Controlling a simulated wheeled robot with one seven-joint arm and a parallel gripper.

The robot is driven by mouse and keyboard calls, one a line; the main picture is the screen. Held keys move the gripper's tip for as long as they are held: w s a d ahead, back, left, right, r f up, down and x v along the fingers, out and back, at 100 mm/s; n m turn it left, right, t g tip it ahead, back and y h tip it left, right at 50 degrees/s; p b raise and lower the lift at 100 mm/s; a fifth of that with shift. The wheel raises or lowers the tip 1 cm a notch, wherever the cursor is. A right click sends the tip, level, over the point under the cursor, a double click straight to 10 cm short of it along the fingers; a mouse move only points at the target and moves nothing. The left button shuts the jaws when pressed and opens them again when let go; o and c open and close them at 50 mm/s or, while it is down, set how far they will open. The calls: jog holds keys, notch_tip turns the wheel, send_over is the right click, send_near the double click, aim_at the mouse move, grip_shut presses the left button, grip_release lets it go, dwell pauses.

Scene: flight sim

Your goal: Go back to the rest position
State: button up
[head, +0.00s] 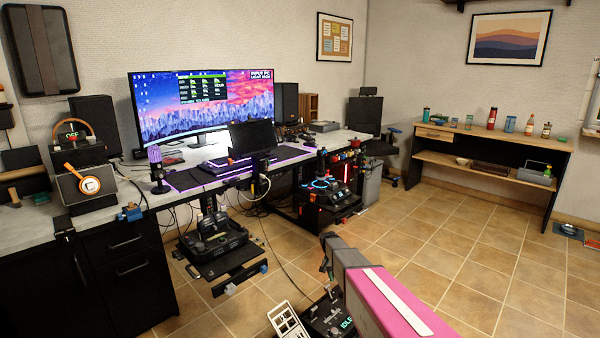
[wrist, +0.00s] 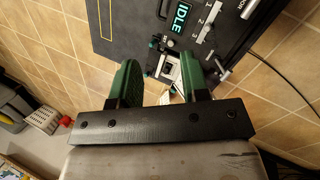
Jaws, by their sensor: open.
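My gripper (wrist: 159,82) shows in the wrist view with its two green fingers apart and nothing between them. Beyond the fingers is a black panel (wrist: 130,35) with white switches and the lit word IDLE. In the head view my arm reaches in from the bottom right, with its pink and white link in front. The fingertips cannot be made out clearly there. The black panel with IDLE (head: 345,323) also shows at the bottom of the head view, partly hidden behind my arm.
A long desk (head: 195,160) with a wide monitor (head: 190,105) runs along the left wall. A black rig (head: 212,240) stands on the floor before it. A wooden side table (head: 500,140) with bottles stands at the back right. The tiled floor (head: 470,255) on the right is clear.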

jog(key=s+r+n+t+y, duration=0.1)
jog(key=s+r, duration=0.4)
jog(key=s, duration=0.3)
jog(key=s+d+r+n+t, duration=0.1)
jog(key=s+r, duration=0.4)
jog(key=s, duration=0.4)
jog(key=s+d+r+n+t+y, duration=0.1)
jog(key=s+r+n, duration=0.1)
jog(key=s+r, duration=0.3)
jog(key=s, duration=0.4)
jog(key=shift+s+d+y, duration=0.15)
jog(key=shift+s+y, duration=0.05)
jog(key=shift+y, duration=0.1)
jog(key=shift+d, duration=0.1)
